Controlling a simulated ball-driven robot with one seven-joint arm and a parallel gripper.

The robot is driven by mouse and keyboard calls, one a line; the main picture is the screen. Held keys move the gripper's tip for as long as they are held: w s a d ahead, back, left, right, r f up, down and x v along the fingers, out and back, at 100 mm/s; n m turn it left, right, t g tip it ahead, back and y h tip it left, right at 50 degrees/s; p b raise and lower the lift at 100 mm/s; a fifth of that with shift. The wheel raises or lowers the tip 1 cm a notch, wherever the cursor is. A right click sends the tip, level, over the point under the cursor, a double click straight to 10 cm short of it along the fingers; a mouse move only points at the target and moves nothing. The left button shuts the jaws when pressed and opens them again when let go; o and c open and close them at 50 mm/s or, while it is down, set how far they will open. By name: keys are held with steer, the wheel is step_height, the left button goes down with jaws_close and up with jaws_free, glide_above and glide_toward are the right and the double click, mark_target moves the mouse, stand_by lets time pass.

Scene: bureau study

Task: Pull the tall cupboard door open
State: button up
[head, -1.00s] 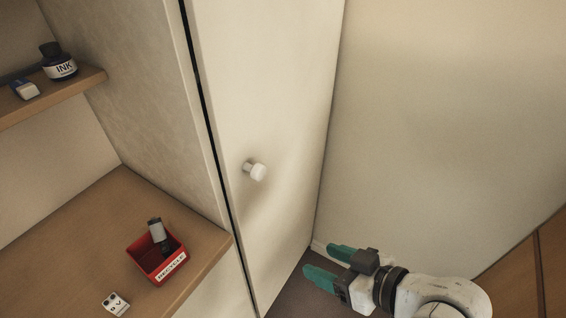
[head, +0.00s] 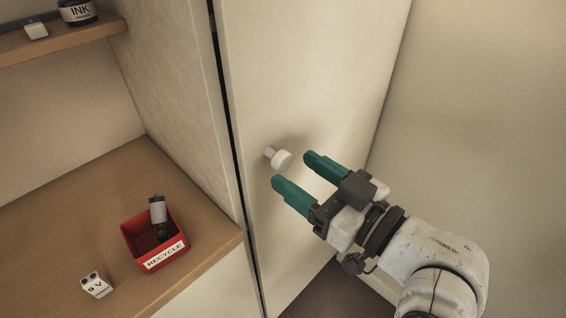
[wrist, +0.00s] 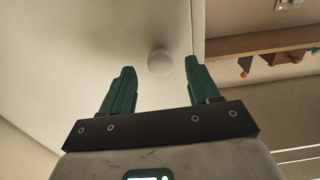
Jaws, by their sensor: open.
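The tall cupboard door (head: 300,80) is cream and looks shut, with a dark gap along its left edge. A round white knob (head: 281,159) sticks out from it near that edge. My gripper (head: 292,172) has green fingers and is open and empty, its fingertips just short of the knob. In the wrist view the knob (wrist: 160,62) shows beyond the fingertips and between them, nearer the right finger. I cannot tell from these views whether a finger touches it.
An ink bottle (head: 78,12) stands on the shelf above. A bare wall (head: 480,120) lies to the right.

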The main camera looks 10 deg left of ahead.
mark_target(286, 165)
steer(key=shift+x, duration=2.25)
jaws_close()
